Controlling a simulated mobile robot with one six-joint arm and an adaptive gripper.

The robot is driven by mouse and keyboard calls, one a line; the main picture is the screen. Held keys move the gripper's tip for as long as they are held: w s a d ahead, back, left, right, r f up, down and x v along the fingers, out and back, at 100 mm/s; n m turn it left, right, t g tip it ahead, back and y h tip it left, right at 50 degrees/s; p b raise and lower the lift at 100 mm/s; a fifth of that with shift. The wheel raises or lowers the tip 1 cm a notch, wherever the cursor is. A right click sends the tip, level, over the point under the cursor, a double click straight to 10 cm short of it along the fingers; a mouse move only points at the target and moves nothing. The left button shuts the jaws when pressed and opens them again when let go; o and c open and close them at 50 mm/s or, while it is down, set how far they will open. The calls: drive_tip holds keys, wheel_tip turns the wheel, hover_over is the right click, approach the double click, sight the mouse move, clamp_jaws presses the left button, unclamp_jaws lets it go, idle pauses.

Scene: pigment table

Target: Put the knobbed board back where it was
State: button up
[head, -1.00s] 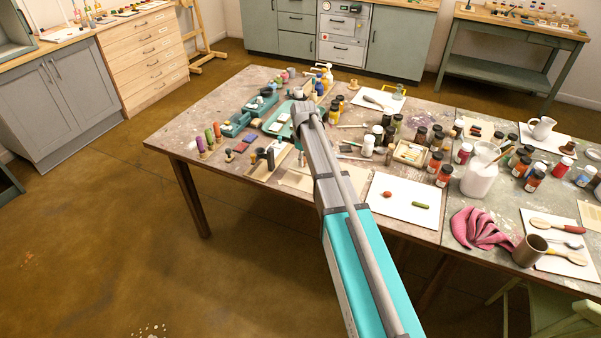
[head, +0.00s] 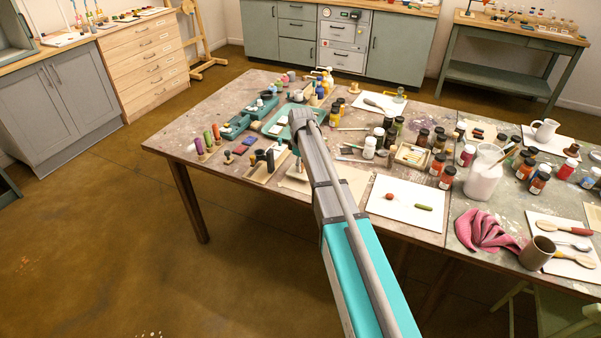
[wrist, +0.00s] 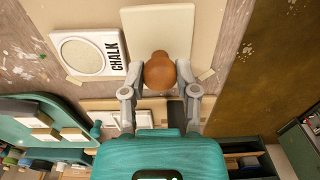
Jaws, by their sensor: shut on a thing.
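The knobbed board is a cream rectangular plate (wrist: 158,22) with a round orange-brown knob (wrist: 160,72), in the wrist view. My gripper (wrist: 160,78) has its two grey fingers closed on either side of the knob. The board lies over a beige sheet taped to the table, beside a white dish marked CHALK (wrist: 84,54). Whether it touches the sheet or hangs just above it, I cannot tell. In the head view my arm hides the gripper and most of this spot.
Teal trays (wrist: 30,108) lie below the chalk dish in the wrist view. In the head view, a white sheet (head: 400,211) with small red and green pieces lies right of my arm. Jars and bottles crowd the table beyond. The table's front edge is close.

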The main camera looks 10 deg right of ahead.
drive_tip(key=shift+f+b, duration=0.55)
drive_tip(key=shift+f, duration=0.35)
drive_tip(key=shift+f, duration=0.15)
drive_tip(key=o, duration=0.9)
drive_tip(key=shift+r, duration=0.25)
wheel_tip(320, 180, up, 12)
drive_tip(key=p, duration=1.2)
drive_tip(key=s+m, duration=0.3)
drive_tip(key=s, duration=0.6)
drive_tip(key=s+m, duration=0.4)
drive_tip(key=s, duration=0.6)
drive_tip(key=s+m, duration=0.3)
drive_tip(key=s, duration=0.7)
drive_tip(key=shift+s+m, duration=0.1)
drive_tip(key=shift+m, duration=0.3)
